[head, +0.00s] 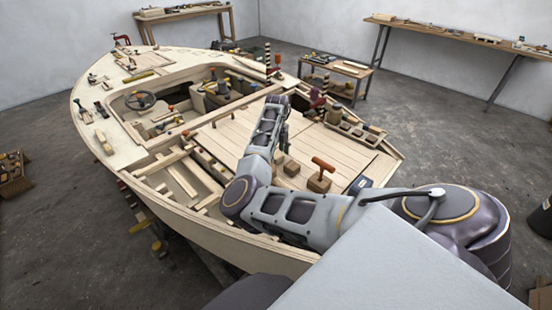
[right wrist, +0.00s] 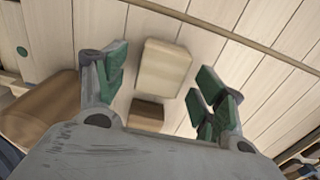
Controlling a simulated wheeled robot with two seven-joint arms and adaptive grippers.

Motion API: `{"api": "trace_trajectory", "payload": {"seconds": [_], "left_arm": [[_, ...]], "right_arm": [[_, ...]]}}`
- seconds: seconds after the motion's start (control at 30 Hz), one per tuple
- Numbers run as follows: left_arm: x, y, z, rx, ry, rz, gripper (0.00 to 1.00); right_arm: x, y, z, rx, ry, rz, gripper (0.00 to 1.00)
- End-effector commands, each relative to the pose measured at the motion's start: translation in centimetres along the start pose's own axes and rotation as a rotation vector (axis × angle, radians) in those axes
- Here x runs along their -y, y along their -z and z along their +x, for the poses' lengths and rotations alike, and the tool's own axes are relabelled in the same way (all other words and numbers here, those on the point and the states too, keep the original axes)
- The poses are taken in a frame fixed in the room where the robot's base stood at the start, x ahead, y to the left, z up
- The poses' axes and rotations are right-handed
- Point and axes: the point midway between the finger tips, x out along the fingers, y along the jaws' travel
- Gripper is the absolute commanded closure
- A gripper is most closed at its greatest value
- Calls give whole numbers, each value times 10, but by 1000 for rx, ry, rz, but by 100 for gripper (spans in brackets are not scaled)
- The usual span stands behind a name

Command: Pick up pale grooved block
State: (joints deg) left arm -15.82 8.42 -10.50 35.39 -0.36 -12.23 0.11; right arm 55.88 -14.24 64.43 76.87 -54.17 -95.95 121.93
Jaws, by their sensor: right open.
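The pale block (right wrist: 163,68) lies on the plank deck in the right wrist view, between the fingers of my right gripper (right wrist: 163,86) as seen from the wrist. No groove can be made out on it. The gripper is open and its green-padded fingers stand apart from the block on both sides. In the head view my right gripper (head: 283,134) hangs over the boat's deck, small and partly hidden by the arm. Small wooden blocks (head: 291,167) lie just in front of it; I cannot tell which is the pale one. My left gripper is out of view.
A darker brown block (right wrist: 146,114) sits close to the pale one, partly hidden by my gripper body. A larger brown object (right wrist: 40,105) is at the left. Bare deck planks (head: 335,150) extend right.

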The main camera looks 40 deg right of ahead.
Motion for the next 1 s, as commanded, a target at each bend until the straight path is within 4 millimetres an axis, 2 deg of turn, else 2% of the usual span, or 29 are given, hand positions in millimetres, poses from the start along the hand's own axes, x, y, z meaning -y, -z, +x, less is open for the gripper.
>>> {"api": "trace_trajectory", "payload": {"seconds": [0.2,0.67,1.0], "left_arm": [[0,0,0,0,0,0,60],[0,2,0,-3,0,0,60],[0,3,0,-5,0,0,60]], "right_arm": [[0,0,15,0,0,1,30],[0,0,16,0,0,1,30],[0,0,16,0,0,1,73]]}}
